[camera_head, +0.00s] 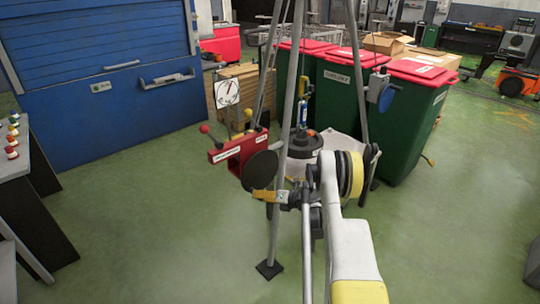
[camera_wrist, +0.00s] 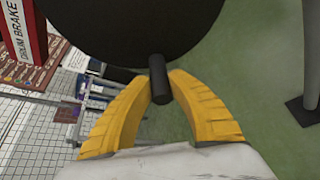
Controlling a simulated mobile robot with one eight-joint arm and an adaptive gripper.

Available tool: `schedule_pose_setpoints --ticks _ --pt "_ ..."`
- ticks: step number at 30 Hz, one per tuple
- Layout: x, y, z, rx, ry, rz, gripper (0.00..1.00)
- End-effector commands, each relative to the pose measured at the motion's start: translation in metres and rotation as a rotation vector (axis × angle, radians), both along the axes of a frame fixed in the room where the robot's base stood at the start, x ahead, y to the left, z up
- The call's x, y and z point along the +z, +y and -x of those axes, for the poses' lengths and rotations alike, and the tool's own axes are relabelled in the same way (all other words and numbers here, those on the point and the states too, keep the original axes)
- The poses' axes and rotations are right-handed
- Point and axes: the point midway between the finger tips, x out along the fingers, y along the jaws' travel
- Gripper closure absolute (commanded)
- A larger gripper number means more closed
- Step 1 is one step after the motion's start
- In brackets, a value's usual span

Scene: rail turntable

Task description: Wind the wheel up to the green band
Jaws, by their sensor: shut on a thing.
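The wheel (camera_head: 260,169) is a dark round disc on the front of a red bracket (camera_head: 222,154) mounted on the tripod. In the wrist view the wheel (camera_wrist: 130,25) fills the top, with a short black handle peg (camera_wrist: 158,78) sticking out of it. My gripper (camera_head: 268,196) is at the wheel's lower edge. In the wrist view my gripper's yellow fingers (camera_wrist: 162,82) are closed on the peg from both sides. A white dial (camera_head: 227,92) with a dark pointer stands behind the bracket; I cannot make out a green band on it.
Tripod legs (camera_head: 278,215) stand close beside the wheel and my arm. A dark weight (camera_head: 303,145) hangs between them. Green bins (camera_head: 408,120) stand behind. The floor (camera_head: 165,230) at left front is clear.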

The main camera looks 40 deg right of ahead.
Motion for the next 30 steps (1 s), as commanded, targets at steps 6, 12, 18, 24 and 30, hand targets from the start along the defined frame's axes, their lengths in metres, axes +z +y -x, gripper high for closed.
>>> schedule_pose_setpoints --ticks 6,12,18,24,30 --pt "0.015 0.013 -0.001 0.007 0.006 -0.162 1.00" --pt "0.018 0.016 -0.001 0.009 0.009 -0.208 1.00" --pt "0.018 0.017 -0.001 0.010 0.009 -0.208 1.00" --pt "0.023 0.019 -0.001 0.010 0.014 -0.268 0.68" --pt "0.022 0.017 0.000 0.007 0.015 -0.265 0.46"
